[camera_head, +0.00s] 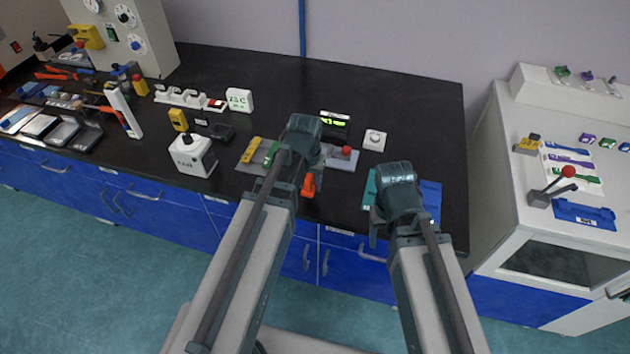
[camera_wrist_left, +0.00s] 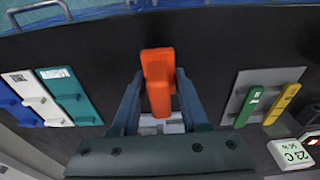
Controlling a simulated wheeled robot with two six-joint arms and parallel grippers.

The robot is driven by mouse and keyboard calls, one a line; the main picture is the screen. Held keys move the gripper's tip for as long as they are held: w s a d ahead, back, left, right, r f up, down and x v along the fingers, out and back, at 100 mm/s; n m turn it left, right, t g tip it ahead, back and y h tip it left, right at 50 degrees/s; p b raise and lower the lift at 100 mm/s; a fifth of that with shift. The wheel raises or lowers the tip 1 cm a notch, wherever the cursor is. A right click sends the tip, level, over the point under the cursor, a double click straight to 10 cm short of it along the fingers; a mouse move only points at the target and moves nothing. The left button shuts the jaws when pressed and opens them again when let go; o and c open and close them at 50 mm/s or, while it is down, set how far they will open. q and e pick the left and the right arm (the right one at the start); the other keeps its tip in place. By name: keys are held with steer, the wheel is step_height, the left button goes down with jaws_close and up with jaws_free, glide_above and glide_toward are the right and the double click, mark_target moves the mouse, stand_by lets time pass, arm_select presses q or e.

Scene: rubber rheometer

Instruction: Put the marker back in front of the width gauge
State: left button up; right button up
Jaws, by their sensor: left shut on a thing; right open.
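An orange marker (camera_head: 309,186) is held by my left gripper (camera_head: 305,168) near the front edge of the black counter. In the left wrist view the marker (camera_wrist_left: 157,68) stands out between the two fingers of the left gripper (camera_wrist_left: 157,95), which are shut on it. I cannot tell whether it touches the counter. A grey plate with a red knob (camera_head: 346,151) lies just right of the left gripper, partly hidden; I cannot tell whether it is the width gauge. My right gripper (camera_head: 383,222) is open and empty over the coloured plates.
A grey mat (camera_wrist_left: 232,103) carries a green marker (camera_wrist_left: 248,106) and a yellow marker (camera_wrist_left: 282,103). Teal (camera_wrist_left: 70,90), white (camera_wrist_left: 38,95) and blue plates lie on the other side. A white box (camera_head: 193,157) stands left. The back of the counter (camera_head: 420,110) is clear.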

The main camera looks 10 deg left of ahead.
mark_target(313, 185)
arm_select(q)
steer(key=shift+w, duration=0.4)
steer(key=shift+w+d+f+b, duration=0.1)
steer(key=shift+w+f+b, duration=0.2)
steer(key=shift+w, duration=0.25)
steer(key=shift+w+f+b, duration=0.25)
steer(key=shift+w, duration=0.25)
steer(key=f+b, duration=0.2)
steer(key=b, duration=0.1)
steer(key=shift+s+f, duration=0.2)
steer(key=shift+f, duration=0.2)
steer(key=shift+r, duration=0.1)
steer(key=o, duration=0.6)
steer(key=shift+f, duration=0.2)
steer(key=o, duration=0.4)
